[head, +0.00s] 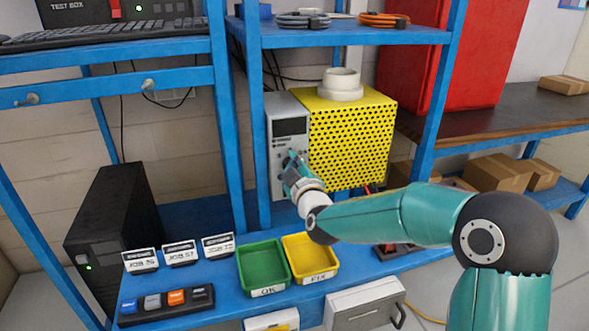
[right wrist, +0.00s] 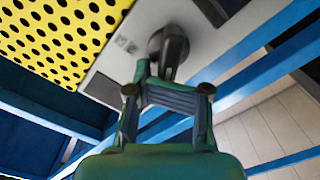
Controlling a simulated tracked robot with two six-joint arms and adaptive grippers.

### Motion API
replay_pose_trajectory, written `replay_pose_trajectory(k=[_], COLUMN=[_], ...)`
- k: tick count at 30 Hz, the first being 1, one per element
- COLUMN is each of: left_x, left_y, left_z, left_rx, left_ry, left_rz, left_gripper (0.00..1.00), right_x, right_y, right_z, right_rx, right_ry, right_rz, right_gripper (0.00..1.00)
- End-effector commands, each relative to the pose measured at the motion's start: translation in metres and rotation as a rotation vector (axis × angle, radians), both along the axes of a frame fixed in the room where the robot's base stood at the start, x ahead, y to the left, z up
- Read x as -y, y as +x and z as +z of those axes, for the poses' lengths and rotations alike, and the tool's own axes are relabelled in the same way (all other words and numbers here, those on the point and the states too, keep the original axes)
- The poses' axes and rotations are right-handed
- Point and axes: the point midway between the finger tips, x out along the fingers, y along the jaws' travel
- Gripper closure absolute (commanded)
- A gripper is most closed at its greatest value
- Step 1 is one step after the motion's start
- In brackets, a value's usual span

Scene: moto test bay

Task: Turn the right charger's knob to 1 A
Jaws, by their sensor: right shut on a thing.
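The charger (head: 289,108) is a light grey unit with a dark display, standing on the blue bench against a yellow perforated box. Its grey face (right wrist: 118,47) also shows in the right wrist view. The dark round knob (right wrist: 168,45) sticks out from that face. My right gripper (head: 290,160) is at the charger's front, and in the right wrist view its fingers (right wrist: 163,73) are shut on the knob. The gripper hides the knob in the head view. I cannot read the knob's setting or the small marks beside it. My left gripper is not in view.
The yellow perforated box (head: 350,135) stands right of the charger. A blue shelf post (head: 254,130) rises close on its left. Green (head: 263,265) and yellow (head: 310,257) bins sit below on the bench, beside several small labelled cards. A black tower (head: 112,225) stands at left.

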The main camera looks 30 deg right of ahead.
Motion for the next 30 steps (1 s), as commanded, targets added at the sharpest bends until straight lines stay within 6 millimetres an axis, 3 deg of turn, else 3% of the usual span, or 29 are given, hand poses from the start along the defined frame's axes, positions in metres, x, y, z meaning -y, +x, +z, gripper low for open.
replay_pose_trajectory(k=[30], left_x=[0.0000], left_y=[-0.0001], left_z=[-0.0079], left_rx=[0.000], left_ry=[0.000], left_rz=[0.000], left_gripper=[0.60], right_x=[-0.0099], right_y=[0.0027], right_z=[-0.0067], right_rx=[-0.005], right_ry=[0.001], right_rz=[0.007], right_gripper=[1.00])
